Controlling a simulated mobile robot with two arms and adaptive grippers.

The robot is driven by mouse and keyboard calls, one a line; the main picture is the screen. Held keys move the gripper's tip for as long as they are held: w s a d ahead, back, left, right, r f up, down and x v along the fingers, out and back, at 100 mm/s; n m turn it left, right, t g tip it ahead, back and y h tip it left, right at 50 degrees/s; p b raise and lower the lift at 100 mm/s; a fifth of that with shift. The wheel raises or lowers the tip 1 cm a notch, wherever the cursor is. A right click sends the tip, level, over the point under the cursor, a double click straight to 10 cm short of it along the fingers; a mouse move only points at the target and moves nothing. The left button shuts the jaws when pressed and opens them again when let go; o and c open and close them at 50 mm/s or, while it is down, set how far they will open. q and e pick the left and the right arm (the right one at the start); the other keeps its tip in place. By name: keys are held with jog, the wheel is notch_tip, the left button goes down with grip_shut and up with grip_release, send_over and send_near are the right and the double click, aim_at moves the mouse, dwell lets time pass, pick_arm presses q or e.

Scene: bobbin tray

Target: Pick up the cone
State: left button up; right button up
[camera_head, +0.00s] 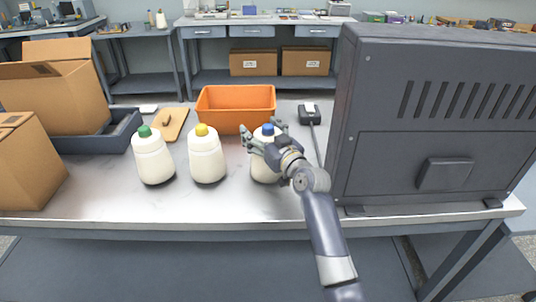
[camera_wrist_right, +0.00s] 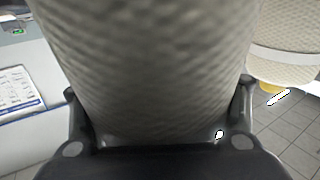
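Three cream cones stand in a row on the grey workbench. In the head view the green-topped cone (camera_head: 153,161) is on the left, the yellow-topped cone (camera_head: 207,160) in the middle and the blue-topped cone (camera_head: 262,168) on the right. My right gripper (camera_head: 262,134) is at the upper part of the blue-topped cone, with fingers on either side of it. In the right wrist view a textured cone (camera_wrist_right: 155,60) fills the space between the fingers of the right gripper (camera_wrist_right: 160,110). Whether they press on it is unclear. My left gripper is not in view.
An orange bin (camera_head: 235,108) stands behind the cones. A large dark grey cabinet (camera_head: 430,120) stands close to the right of my right arm. Cardboard boxes (camera_head: 30,165) and a dark tray (camera_head: 95,143) are on the left. The bench front (camera_head: 210,207) is clear.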

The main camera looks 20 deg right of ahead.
jog(key=c, duration=0.9)
jog(key=shift+c, duration=0.2)
jog(key=shift+r, duration=0.1)
notch_tip(320, 180, up, 10)
jog(key=shift+p, duration=0.3)
notch_tip(320, 180, up, 20)
jog(key=p, duration=1.8)
jog(key=shift+p, duration=0.35)
